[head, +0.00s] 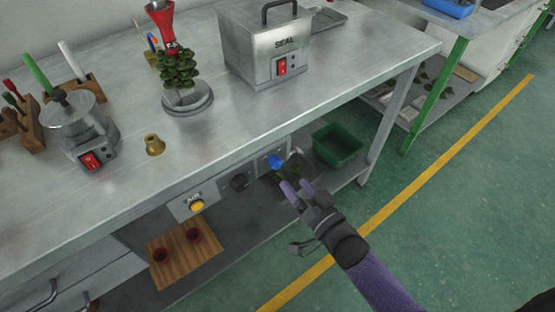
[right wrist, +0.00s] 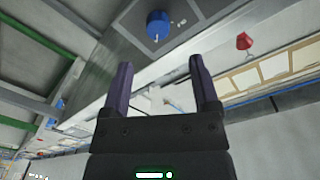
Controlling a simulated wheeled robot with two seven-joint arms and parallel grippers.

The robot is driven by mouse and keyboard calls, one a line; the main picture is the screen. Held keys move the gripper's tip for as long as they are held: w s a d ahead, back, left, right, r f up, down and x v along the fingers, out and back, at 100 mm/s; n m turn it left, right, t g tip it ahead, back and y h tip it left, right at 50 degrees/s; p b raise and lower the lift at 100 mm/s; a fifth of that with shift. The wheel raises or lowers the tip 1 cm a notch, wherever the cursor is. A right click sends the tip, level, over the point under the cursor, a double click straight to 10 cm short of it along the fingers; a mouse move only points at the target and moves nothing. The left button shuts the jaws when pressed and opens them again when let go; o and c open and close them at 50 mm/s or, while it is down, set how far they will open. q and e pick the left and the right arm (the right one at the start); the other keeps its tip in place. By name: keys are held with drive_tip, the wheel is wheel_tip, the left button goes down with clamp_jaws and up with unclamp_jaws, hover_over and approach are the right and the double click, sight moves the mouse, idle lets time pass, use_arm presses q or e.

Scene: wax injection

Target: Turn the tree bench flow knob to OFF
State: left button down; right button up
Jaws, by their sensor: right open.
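The blue knob (head: 275,161) sits on the grey control panel on the front edge of the steel bench (head: 120,185). It also shows in the right wrist view (right wrist: 158,24), beyond the fingertips, with a small pale mark on its lower rim. Which knob is the flow knob, and its setting, I cannot read. My right gripper (head: 296,187) is open and empty, just in front of and below the blue knob. In the right wrist view its fingers (right wrist: 160,62) are spread and apart from the knob. My left gripper is not in view.
A black knob (head: 239,182) and a yellow button (head: 196,205) are to the left on the panel. A green bin (head: 338,145) stands below right. A wax tree (head: 178,70), brass piece (head: 154,145), SEAL box (head: 265,45) and metal pot (head: 75,125) stand on the bench.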

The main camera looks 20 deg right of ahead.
sight(279, 165)
drive_tip(key=b+x, duration=0.1)
drive_tip(key=x, duration=0.4)
drive_tip(key=shift+w+a+f+b, duration=0.15)
drive_tip(key=shift+w+f+b, duration=0.1)
drive_tip(key=shift+w+b, duration=0.15)
drive_tip(key=shift+w+a+r, duration=0.15)
drive_tip(key=shift+w, duration=0.4)
drive_tip(key=c, duration=0.5)
clamp_jaws()
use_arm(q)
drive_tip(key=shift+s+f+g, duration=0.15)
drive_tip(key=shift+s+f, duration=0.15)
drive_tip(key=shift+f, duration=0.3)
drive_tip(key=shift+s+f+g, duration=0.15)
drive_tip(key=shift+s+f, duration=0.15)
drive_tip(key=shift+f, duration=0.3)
